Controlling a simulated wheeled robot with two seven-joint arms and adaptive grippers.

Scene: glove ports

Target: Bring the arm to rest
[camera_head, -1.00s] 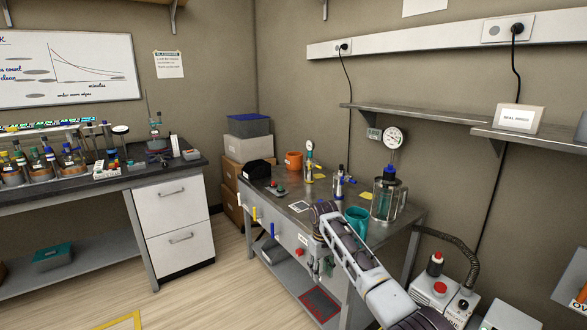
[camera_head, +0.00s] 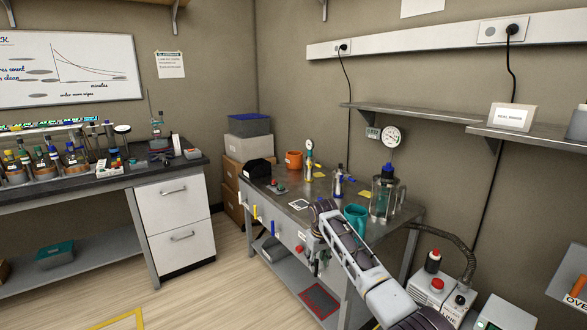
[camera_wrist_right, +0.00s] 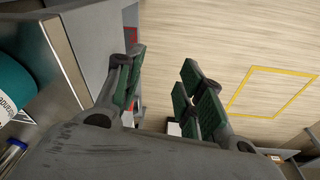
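My right arm (camera_head: 365,270) comes in from the lower right of the head view and reaches in front of the steel bench. My right gripper (camera_head: 319,262) hangs down at the bench's front side, small in that view. In the right wrist view my right gripper (camera_wrist_right: 164,65) has its two green-padded fingers apart, with nothing between them but the floor behind. My left arm and gripper are not in view.
The steel bench (camera_head: 262,190) carries a teal mug (camera_head: 355,219) close behind my arm, a glass bottle (camera_head: 384,197) and an orange mug (camera_head: 294,160). A pump unit (camera_head: 428,294) stands at the lower right.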

